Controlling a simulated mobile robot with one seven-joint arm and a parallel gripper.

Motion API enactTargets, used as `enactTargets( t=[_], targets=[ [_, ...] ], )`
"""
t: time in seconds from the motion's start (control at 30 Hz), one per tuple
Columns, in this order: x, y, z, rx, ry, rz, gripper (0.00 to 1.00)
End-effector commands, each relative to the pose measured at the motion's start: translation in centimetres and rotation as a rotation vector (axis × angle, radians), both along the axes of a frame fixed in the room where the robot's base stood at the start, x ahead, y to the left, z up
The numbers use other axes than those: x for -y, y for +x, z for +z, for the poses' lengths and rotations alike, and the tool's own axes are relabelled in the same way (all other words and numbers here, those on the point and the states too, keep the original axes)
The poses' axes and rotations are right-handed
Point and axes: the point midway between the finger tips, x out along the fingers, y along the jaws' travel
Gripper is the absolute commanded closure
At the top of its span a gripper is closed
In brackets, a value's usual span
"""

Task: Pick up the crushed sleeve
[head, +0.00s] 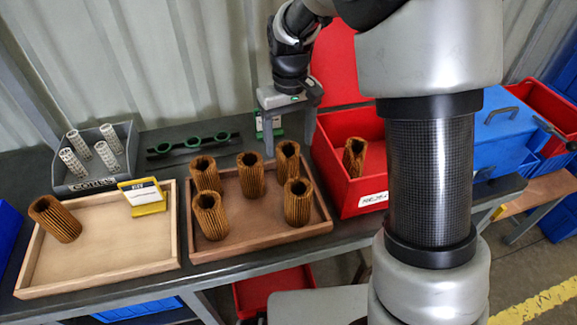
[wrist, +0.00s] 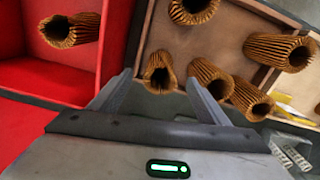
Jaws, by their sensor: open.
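Several brown pleated sleeves stand in the middle wooden tray (head: 262,240). The back-right sleeve (head: 287,160) has a mouth that looks pinched out of round in the wrist view (wrist: 158,75); it seems to be the crushed one, though the dent is small. My gripper (head: 289,147) is open above the back-right part of this tray. In the wrist view, the pinched sleeve shows between the spread fingertips (wrist: 158,82), with nothing gripped. The other sleeves there, such as the centre one (head: 250,175), look rounder.
A red bin (head: 345,200) to the right holds another sleeve (head: 354,157). The left wooden tray (head: 110,262) holds a leaning sleeve (head: 55,219) and a yellow-and-white sign (head: 144,197). A grey crate (head: 130,160) of white perforated tubes and a green-ringed rack (head: 192,145) stand behind.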

Motion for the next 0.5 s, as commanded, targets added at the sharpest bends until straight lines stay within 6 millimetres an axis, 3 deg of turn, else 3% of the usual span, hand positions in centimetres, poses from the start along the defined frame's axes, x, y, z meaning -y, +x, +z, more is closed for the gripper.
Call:
enactTargets(
  t=[0.1,0.37,0.5],
  targets=[
    [0.0,0.0,-2.1,-0.001,0.0,0.0,0.3],
    [0.0,0.0,-3.6,0.001,0.0,0.0,0.3],
    [-0.1,-0.2,-5.2,-0.001,0.001,0.001,0.3]
  ],
)
